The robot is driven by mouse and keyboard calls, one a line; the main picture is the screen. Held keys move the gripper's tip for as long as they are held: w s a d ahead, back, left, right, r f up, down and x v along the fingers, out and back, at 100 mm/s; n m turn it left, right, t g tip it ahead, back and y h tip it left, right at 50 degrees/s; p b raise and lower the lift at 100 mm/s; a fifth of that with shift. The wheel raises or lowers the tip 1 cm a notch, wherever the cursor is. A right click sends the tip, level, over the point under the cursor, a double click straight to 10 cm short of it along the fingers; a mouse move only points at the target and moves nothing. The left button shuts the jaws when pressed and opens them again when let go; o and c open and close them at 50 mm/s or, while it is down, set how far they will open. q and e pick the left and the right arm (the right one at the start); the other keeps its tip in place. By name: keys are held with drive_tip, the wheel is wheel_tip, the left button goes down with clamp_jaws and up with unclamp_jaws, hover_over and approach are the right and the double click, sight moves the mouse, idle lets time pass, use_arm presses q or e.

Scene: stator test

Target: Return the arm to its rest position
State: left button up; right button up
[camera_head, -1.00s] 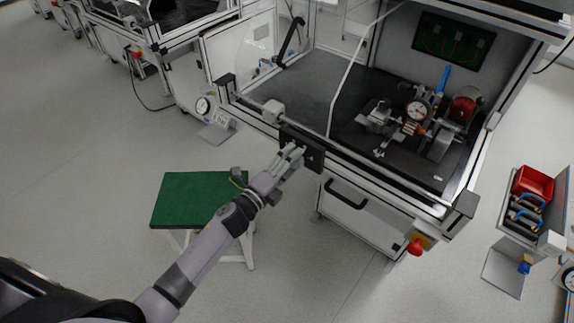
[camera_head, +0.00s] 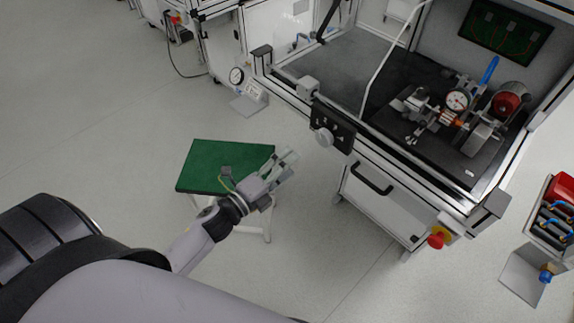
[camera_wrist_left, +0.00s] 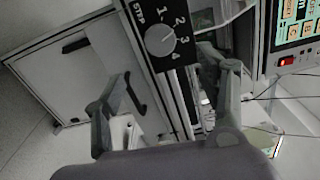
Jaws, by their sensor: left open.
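My left gripper (camera_head: 287,167) is open and empty in the head view. It is in the air in front of the test bench, over the right edge of a green-topped stool (camera_head: 215,163). A black panel with a round grey knob (camera_head: 324,137) is on the front rail of the bench, up and right of the gripper and apart from it. In the left wrist view the two fingers (camera_wrist_left: 168,98) are spread, and the knob (camera_wrist_left: 160,40) with its numbered marks shows beyond them. My right gripper is not in view.
The test bench has a dark work surface (camera_head: 345,73) with a fixture and a dial gauge (camera_head: 457,100). A drawer handle (camera_head: 371,180) and a red emergency button (camera_head: 438,238) are on its front. A red bin (camera_head: 562,188) stands at the right.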

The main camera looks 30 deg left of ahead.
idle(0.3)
use_arm(q)
drive_tip(key=s+a+f+n+g+y, duration=0.15)
drive_tip(key=s+f+n, duration=0.25)
drive_tip(key=f, duration=0.6)
drive_tip(key=s+a+f+n+g+y, duration=0.1)
drive_tip(key=s+f+n+g+y, duration=0.2)
drive_tip(key=f, duration=0.7)
drive_tip(key=s+a+f+n+g+y, duration=0.1)
drive_tip(key=s+a+f+n+g, duration=0.25)
drive_tip(key=f, duration=0.65)
drive_tip(key=s+d+f+n+g, duration=0.1)
drive_tip(key=s+f+n+g, duration=0.1)
drive_tip(key=s+f, duration=0.3)
drive_tip(key=s+d+f+n+g, duration=0.1)
drive_tip(key=s+f+n+g, duration=0.2)
drive_tip(key=s, duration=1.1)
drive_tip(key=s+d+f+n+g, duration=0.1)
drive_tip(key=s+f+n+g, duration=0.2)
drive_tip(key=s+f, duration=0.6)
drive_tip(key=shift+s+d+n+y, duration=0.4)
drive_tip(key=shift+s+n, duration=0.15)
drive_tip(key=shift+n, duration=0.4)
drive_tip(key=shift+f, duration=0.1)
